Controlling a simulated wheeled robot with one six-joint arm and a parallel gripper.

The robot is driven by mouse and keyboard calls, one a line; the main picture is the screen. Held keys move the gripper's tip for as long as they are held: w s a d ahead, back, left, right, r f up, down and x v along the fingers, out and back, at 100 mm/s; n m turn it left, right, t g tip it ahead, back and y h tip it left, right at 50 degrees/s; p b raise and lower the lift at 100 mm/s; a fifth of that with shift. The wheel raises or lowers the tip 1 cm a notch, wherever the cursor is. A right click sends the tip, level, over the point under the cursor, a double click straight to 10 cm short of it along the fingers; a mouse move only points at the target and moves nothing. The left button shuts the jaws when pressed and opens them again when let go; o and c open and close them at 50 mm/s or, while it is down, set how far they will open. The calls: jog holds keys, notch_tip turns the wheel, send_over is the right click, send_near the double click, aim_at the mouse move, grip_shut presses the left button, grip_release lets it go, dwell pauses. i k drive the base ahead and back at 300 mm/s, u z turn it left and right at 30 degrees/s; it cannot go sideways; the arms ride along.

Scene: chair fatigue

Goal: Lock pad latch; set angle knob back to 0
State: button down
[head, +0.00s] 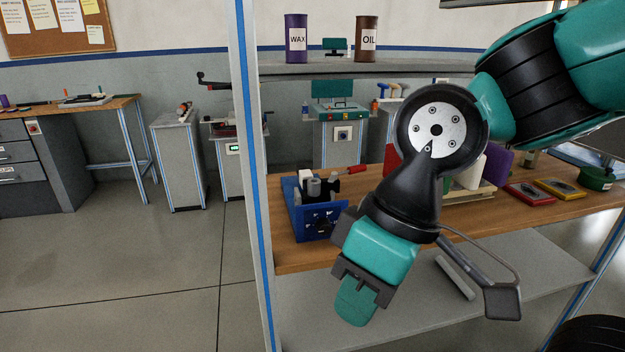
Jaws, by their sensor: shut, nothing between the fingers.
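A blue fixture (303,220) stands at the left end of the wooden bench. A black round knob (322,224) with white marks around it is on its front face; its setting is too small to read. Grey and black parts sit on top of the fixture, with a red-tipped lever (356,169) pointing right. I cannot tell which part is the pad latch or whether it is locked. My gripper (356,306) is shut and empty, pointing down, in front of the bench edge and right of the knob in the picture. My wrist hides part of the bench.
The wooden bench (284,258) has a grey lower shelf (310,315). A blue-striped post (250,150) rises left of the fixture. Red (528,193) and yellow (559,188) trays lie at the right. A wax can (297,38) and an oil can (368,39) stand on the upper shelf. Floor at left is clear.

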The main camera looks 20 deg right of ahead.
aim_at(358, 168)
jog(key=u, duration=0.8)
jog(key=k, duration=1.1)
jog(key=u, duration=0.55)
jog(key=i, duration=2.75)
jog(key=z, duration=0.6)
jog(key=i, duration=2.45)
jog(key=z, duration=0.65)
jog(key=i, duration=1.95)
jog(key=z, duration=1.25)
jog(key=i, duration=1.05)
jog(key=z, duration=2.05)
jog(key=i, duration=1.05)
jog(key=z, duration=0.8)
jog(key=i, duration=0.8)
jog(key=z, duration=0.15)
